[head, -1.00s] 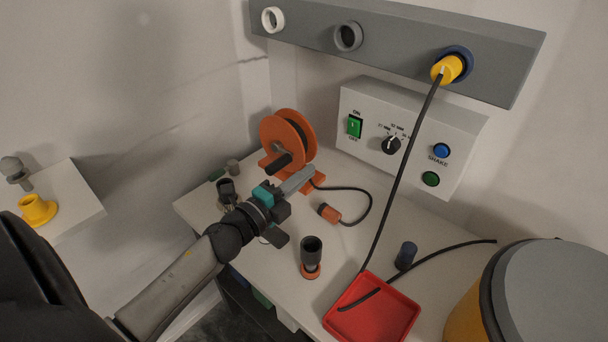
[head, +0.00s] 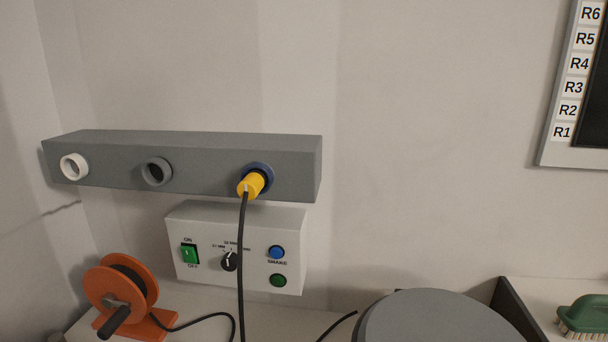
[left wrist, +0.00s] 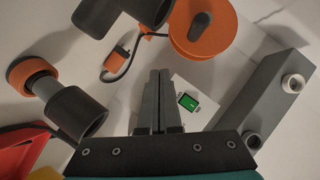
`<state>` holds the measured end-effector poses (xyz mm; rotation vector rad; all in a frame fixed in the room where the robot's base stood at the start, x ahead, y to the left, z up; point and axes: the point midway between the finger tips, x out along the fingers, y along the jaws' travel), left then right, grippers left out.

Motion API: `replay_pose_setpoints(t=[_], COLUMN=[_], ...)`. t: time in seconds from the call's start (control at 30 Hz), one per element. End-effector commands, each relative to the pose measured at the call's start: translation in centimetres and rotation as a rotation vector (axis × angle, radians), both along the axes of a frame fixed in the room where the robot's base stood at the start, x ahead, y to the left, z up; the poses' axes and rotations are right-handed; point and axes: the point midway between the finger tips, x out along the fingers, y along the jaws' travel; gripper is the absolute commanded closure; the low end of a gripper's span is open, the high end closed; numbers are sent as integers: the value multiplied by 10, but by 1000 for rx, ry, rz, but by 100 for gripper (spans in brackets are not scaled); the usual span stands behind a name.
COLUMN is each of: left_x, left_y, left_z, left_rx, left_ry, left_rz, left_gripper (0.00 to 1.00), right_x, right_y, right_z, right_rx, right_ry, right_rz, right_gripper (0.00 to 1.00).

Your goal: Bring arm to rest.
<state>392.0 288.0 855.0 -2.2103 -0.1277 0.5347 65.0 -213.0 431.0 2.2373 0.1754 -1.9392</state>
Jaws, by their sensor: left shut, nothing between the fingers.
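My left gripper (left wrist: 158,102) shows in the left wrist view with its two fingers together and nothing between them. It hangs above the bench, apart from the things below it. Neither gripper shows in the head view now. My right gripper is in no view.
An orange cable reel (head: 121,294) stands left of the control box (head: 238,247) with its green switch. A grey socket rail (head: 205,167) on the wall holds a yellow plug (head: 251,185) with a black cable. A grey round lid (head: 432,318) and a green brush (head: 584,315) are at right.

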Motion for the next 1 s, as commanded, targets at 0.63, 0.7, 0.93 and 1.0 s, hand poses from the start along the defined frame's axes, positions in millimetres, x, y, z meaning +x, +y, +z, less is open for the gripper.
replay_pose_setpoints(t=[0.63,0.7,0.93,1.0], left_x=[-169,-185,-174,-172], left_y=[-118,-129,-128,-128], left_z=[-68,-66,-115,-132], left_rx=[-655,-688,-676,-673], left_ry=[723,788,803,810], left_rz=[287,294,302,304], left_gripper=[100,100,100,100], right_x=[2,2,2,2], right_y=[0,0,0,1], right_z=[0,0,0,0], right_rx=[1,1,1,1], right_ry=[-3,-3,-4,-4], right_rz=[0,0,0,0], right_gripper=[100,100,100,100])
